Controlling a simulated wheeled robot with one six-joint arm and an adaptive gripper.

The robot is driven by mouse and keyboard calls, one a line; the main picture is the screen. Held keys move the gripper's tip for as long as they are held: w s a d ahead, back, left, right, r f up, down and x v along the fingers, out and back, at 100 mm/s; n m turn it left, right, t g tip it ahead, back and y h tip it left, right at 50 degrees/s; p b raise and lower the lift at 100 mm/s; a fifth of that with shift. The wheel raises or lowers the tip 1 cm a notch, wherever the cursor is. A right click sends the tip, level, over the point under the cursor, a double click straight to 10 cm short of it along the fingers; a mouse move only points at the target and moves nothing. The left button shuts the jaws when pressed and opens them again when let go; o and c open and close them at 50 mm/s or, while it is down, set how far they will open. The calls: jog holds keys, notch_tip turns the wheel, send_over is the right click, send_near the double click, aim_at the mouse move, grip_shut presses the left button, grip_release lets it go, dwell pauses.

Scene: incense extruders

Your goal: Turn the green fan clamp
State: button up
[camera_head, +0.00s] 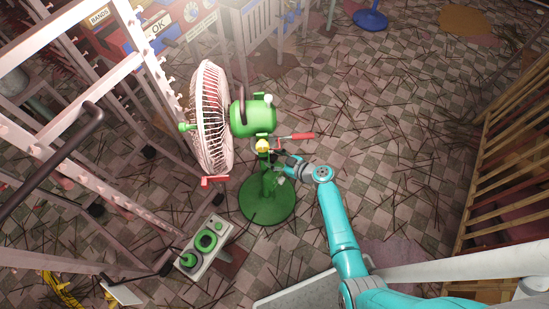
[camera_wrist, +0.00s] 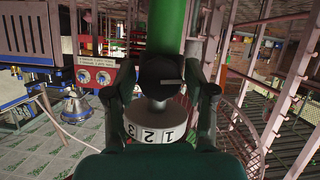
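The fan stands with a white cage (camera_head: 211,118), a green motor body (camera_head: 253,116) and a round green base (camera_head: 267,203). A red lever (camera_head: 297,136) sticks out right below the motor, near a yellow knob (camera_head: 263,147); I cannot tell which part is the clamp. My gripper (camera_head: 279,163) is beside the upper stand, just below the red lever. In the wrist view, the green pole (camera_wrist: 166,28) rises behind a dark round knob (camera_wrist: 159,76) and a white numbered dial (camera_wrist: 155,133). My spread fingers (camera_wrist: 160,62) flank the knob; contact is unclear.
A grey control box (camera_head: 204,243) with green rings stands at lower left. White metal racks (camera_head: 85,180) fill the left side. Wooden slats (camera_head: 510,150) line the right. Tiled floor strewn with thin sticks lies open right of the fan.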

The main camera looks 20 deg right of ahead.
jog(key=c, duration=0.7)
jog(key=shift+d+m+g+y, duration=0.1)
jog(key=shift+m+g+y, duration=0.5)
jog(key=shift+m, duration=0.6)
jog(key=m+g+y, duration=0.1)
jog(key=m+y, duration=0.1)
jog(key=m, duration=0.1)
jog(key=shift+w+m, duration=0.1)
jog(key=shift+m, duration=0.3)
jog(key=m+y, duration=0.2)
jog(key=m, duration=0.1)
jog(key=shift+f, duration=0.1)
jog(key=m+y, duration=0.2)
jog(key=m, duration=0.2)
jog(key=shift+m, duration=0.4)
